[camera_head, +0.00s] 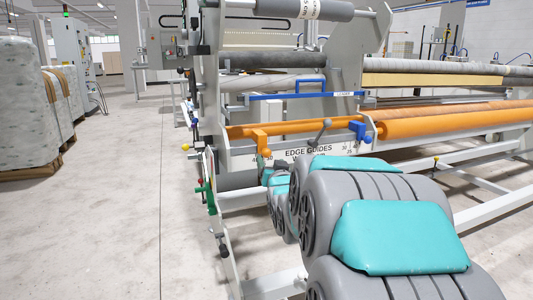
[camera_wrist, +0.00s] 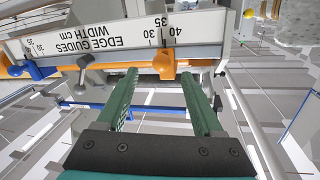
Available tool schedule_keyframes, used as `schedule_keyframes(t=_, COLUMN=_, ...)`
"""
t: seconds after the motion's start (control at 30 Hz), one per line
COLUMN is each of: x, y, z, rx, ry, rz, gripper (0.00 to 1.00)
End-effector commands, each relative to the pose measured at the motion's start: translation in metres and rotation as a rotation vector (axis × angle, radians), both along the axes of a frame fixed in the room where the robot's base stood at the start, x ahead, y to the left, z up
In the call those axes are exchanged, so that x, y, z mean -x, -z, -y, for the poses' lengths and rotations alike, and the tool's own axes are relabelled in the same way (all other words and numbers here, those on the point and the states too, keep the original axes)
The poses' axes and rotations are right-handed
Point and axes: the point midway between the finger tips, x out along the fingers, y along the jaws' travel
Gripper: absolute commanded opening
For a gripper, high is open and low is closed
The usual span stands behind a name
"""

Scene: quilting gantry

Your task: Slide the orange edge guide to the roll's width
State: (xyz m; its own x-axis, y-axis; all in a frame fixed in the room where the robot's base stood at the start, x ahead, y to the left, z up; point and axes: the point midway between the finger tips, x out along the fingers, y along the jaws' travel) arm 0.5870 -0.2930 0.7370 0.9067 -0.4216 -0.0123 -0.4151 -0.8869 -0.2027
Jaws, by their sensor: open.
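The orange edge guide (camera_head: 262,140) sits on an orange bar at the left end of the white scale plate (camera_head: 305,153). In the wrist view, upside down, the orange guide (camera_wrist: 163,64) is near the 30 to 40 marks of the plate (camera_wrist: 105,36). My gripper (camera_wrist: 159,74) is open, with its green fingertips to either side of the orange guide in the picture; I cannot tell whether they touch it. In the head view my arm hides most of the gripper. A long orange roll (camera_head: 450,124) extends to the right.
A blue guide (camera_head: 361,131) sits at the right end of the plate; it also shows in the wrist view (camera_wrist: 36,70). A grey lever (camera_head: 320,131) stands between the guides. A green-handled lever (camera_head: 208,193) is on the left frame.

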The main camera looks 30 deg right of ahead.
Motion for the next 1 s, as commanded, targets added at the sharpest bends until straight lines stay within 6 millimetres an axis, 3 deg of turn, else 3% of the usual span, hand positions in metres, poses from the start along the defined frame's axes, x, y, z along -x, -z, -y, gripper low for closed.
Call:
schedule_keyframes(t=0.27, x=-0.009, y=-0.002, z=0.001, rx=0.017, ry=-0.007, rz=0.007, gripper=0.69)
schedule_keyframes(t=0.7, x=-0.058, y=-0.003, z=0.024, rx=0.017, ry=-0.007, rz=0.007, gripper=0.69)
schedule_keyframes(t=1.0, x=-0.071, y=-0.002, z=0.03, rx=0.016, ry=-0.007, rz=0.006, gripper=0.69)
